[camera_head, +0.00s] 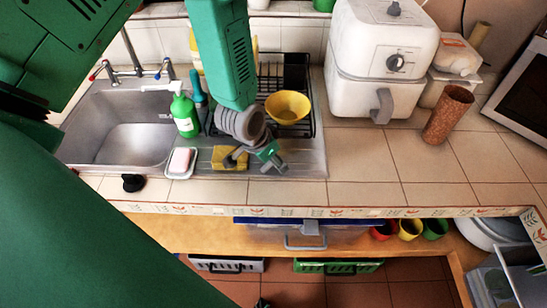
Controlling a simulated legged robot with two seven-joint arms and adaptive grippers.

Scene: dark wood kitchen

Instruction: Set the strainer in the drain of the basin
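A small dark strainer (132,183) sits on the tiled counter just in front of the basin (150,110), near the counter's front edge. The steel basin is at the left. Its drain cannot be made out. One finger overlaps the yellow sponge in the picture; contact cannot be told. My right gripper is not in view.
A green soap bottle (185,115) and a soap dish (181,163) stand right of the basin. A yellow bowl (288,107) sits in the dish rack. A sponge (222,158) lies by my gripper. A faucet (134,55) rises behind the basin.

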